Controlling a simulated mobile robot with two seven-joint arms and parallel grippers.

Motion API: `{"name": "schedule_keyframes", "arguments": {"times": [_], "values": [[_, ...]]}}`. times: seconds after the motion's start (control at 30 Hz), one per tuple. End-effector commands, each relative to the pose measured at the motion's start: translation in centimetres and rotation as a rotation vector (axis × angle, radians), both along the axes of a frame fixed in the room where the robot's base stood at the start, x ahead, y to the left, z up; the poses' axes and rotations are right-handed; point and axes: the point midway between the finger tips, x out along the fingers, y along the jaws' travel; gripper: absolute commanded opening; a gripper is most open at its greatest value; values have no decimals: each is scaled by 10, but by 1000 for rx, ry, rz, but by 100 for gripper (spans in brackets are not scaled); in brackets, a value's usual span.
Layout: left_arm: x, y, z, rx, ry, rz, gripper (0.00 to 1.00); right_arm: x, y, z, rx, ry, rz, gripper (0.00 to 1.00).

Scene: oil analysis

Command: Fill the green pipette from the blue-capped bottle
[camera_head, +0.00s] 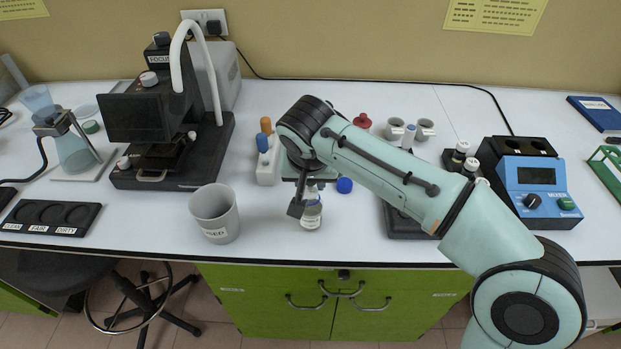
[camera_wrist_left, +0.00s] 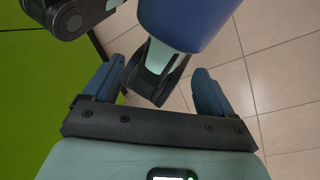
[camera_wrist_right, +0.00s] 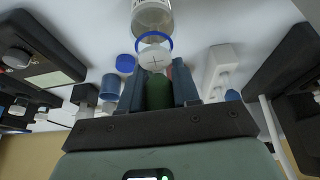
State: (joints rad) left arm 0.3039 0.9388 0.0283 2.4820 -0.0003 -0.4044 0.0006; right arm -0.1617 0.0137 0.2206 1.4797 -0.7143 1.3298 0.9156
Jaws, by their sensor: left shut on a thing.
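My right gripper (camera_head: 298,207) hangs beside and above the labelled glass bottle (camera_head: 311,218) at the table's front. In the right wrist view its fingers (camera_wrist_right: 160,90) are shut on the green pipette (camera_wrist_right: 160,92), of which the green bulb shows. The bottle (camera_wrist_right: 152,16) lies just beyond, with a blue ring at its neck. A pale disc (camera_wrist_right: 155,60) sits between bulb and ring. I cannot tell whether the pipette tip is inside the bottle. The blue cap (camera_head: 344,185) lies off the bottle on the table. My left gripper (camera_wrist_left: 155,90) has its fingers apart above the floor, with nothing visibly held.
A grey beaker (camera_head: 214,213) stands left of the bottle. A white pipette holder (camera_head: 267,171) with orange and blue bulbs is behind. The microscope (camera_head: 170,130) is at left and the blue mixer (camera_head: 538,185) at right. The table's front edge is close to the bottle.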

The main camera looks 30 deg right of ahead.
Motion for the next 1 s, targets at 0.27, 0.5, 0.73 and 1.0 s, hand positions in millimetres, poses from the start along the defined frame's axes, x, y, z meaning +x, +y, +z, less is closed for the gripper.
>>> {"name": "schedule_keyframes", "arguments": {"times": [0.27,0.5,0.73,1.0], "values": [[4,7,-5,25,-14,22,65,0,0,-2,1,1,0,27],[22,15,-3,46,-65,46,65,0,0,-1,0,0,0,27],[20,10,11,36,-62,36,65,0,0,10,-1,-1,0,27],[10,6,24,24,-34,23,65,0,0,23,0,0,0,27]]}}
